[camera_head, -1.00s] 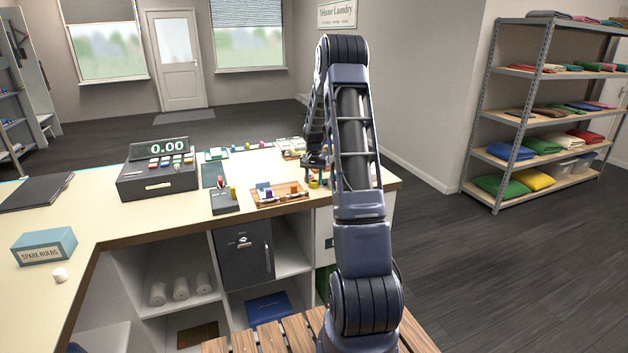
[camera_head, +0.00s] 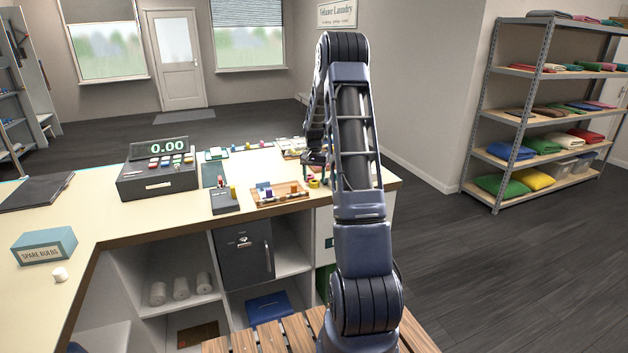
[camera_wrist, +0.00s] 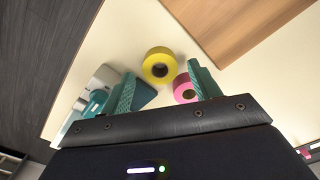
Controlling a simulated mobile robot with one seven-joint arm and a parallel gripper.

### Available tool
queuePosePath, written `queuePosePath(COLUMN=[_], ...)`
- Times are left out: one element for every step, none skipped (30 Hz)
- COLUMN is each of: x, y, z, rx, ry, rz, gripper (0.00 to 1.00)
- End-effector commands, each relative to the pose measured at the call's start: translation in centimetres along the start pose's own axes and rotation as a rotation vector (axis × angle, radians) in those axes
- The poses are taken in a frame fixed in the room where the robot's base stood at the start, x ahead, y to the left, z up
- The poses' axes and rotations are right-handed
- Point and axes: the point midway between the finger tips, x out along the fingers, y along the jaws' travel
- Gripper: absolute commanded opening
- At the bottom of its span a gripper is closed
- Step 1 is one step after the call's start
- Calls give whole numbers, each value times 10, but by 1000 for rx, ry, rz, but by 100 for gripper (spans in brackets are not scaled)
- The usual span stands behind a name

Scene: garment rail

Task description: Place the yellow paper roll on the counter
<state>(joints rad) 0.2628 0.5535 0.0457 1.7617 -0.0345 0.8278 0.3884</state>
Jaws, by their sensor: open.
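The yellow paper roll (camera_wrist: 148,69) lies on the cream counter (camera_wrist: 215,62) in the wrist view, its round end with a dark core hole facing the camera. My gripper (camera_wrist: 160,82) is open, with one teal finger on each side of the roll's near area. The roll is not gripped, and I cannot tell how far above the counter the fingertips are. In the head view the yellow roll (camera_head: 314,183) shows small on the counter (camera_head: 120,220), just below my gripper (camera_head: 316,160) and partly close to my arm.
A pink roll (camera_wrist: 186,90) sits right beside the right finger. A teal and grey item (camera_wrist: 100,95) lies by the left finger. A wooden board (camera_wrist: 225,25) is beyond. In the head view a wooden tray (camera_head: 280,200) and a cash register (camera_head: 158,172) stand to the left.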

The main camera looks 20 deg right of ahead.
Motion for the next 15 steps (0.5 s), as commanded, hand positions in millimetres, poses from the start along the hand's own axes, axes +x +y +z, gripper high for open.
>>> queuePosePath(x=[-10,-15,-22,-28,-34,-43,-48,-54,-62,-67,-72,-78,-83,-87,-92], y=[0,0,0,0,0,0,0,0,0,-1,-1,0,-1,-1,-1], z=[-1,0,0,0,0,0,0,0,0,0,0,0,0,0,0], rx=[0,0,0,0,0,0,0,0,0,0,0,-1,-1,-1,-1], ry=[4,4,3,3,4,4,4,4,3,3,3,2,2,2,3], rz=[-1,-1,-1,-1,-2,-1,-2,-2,-2,-2,-2,-2,-1,-2,-2], gripper=[62,62,62,62,62,62,62,62,62,62,62,62,62,62,62])
